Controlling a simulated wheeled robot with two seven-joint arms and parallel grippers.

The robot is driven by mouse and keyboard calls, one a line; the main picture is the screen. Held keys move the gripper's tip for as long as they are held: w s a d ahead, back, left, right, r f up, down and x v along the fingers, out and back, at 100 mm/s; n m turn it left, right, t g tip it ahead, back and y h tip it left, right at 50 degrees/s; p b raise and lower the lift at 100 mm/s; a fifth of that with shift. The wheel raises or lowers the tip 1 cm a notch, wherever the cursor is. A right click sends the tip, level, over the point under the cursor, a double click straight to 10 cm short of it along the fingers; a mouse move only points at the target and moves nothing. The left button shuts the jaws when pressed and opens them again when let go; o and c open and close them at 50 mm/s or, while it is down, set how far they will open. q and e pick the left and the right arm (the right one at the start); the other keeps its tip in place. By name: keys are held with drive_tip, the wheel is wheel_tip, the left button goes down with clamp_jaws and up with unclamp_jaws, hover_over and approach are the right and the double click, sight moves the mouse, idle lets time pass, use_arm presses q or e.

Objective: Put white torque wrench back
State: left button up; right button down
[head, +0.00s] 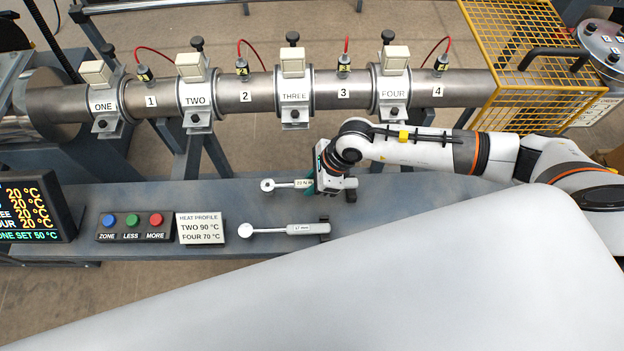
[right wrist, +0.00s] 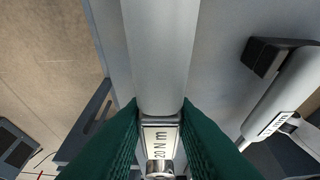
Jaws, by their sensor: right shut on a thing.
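A white torque wrench (head: 303,184) marked 20 N m is held at its label by my right gripper (head: 315,183), above or on the grey bench; I cannot tell whether it touches. Its round head (head: 267,185) points left. In the right wrist view the green fingers (right wrist: 160,125) close on the label, and the thick pale handle (right wrist: 161,50) runs upward. A second light wrench (head: 290,230) lies nearer on the bench, its handle end at a black rest (head: 324,230); it also shows in the right wrist view (right wrist: 285,95). My left gripper is not seen.
The button box (head: 134,226), heat profile sign (head: 200,228) and display (head: 38,205) stand left on the bench (head: 170,200). The heated barrel (head: 265,92) runs behind; a yellow cage (head: 530,60) is at right.

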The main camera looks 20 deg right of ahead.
drive_tip(key=shift+f+b, duration=0.9)
drive_tip(key=shift+f, duration=0.1)
idle(0.4)
drive_tip(key=c, duration=1.1)
unclamp_jaws()
drive_tip(key=v, duration=1.2)
drive_tip(key=shift+b, duration=0.3)
drive_tip(key=shift+s, duration=0.1)
